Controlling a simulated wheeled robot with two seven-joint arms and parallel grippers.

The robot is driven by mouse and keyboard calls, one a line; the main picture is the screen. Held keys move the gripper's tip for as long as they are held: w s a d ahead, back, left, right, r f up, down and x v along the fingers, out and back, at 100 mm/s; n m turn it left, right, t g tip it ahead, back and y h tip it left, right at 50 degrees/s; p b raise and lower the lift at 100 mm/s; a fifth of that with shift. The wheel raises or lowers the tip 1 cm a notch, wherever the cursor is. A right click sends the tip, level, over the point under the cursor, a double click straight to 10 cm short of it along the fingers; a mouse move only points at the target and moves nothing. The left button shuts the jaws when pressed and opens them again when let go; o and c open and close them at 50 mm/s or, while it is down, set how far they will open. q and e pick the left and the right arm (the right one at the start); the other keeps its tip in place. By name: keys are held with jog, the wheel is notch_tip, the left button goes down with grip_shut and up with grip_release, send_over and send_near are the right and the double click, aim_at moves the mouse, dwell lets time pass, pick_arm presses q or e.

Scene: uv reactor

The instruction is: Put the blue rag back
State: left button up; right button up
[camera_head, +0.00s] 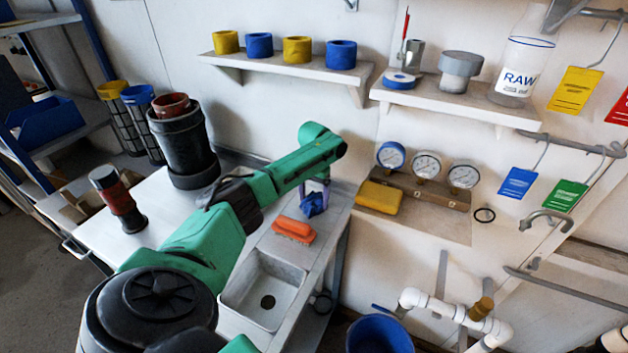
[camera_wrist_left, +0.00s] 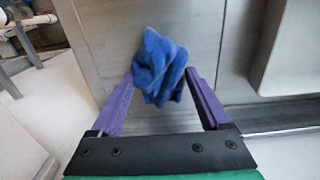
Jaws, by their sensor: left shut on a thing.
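The blue rag (camera_head: 312,206) is a crumpled dark blue cloth over the metal counter, behind the orange brush. In the left wrist view the rag (camera_wrist_left: 160,62) is bunched between the purple fingertips. In the left wrist view my left gripper (camera_wrist_left: 161,76) is shut on the rag. I cannot tell whether the rag touches the counter. My right gripper is not in view.
An orange brush (camera_head: 294,229) lies between the rag and the sink basin (camera_head: 262,290). A yellow sponge (camera_head: 379,197) and several gauges (camera_head: 426,165) sit on a wall ledge to the right. A blue bucket (camera_head: 380,335) stands below. Shelves with rolls and bottles line the wall.

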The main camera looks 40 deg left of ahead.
aim_at(314, 198)
pick_arm(q)
jog(key=shift+s, duration=0.1)
jog(key=shift+c, duration=0.8)
jog(key=o, duration=1)
jog(key=shift+d, duration=0.1)
jog(key=o, duration=0.3)
jog(key=shift+f, duration=0.1)
notch_tip(314, 198, up, 8)
jog(key=shift+f, duration=0.1)
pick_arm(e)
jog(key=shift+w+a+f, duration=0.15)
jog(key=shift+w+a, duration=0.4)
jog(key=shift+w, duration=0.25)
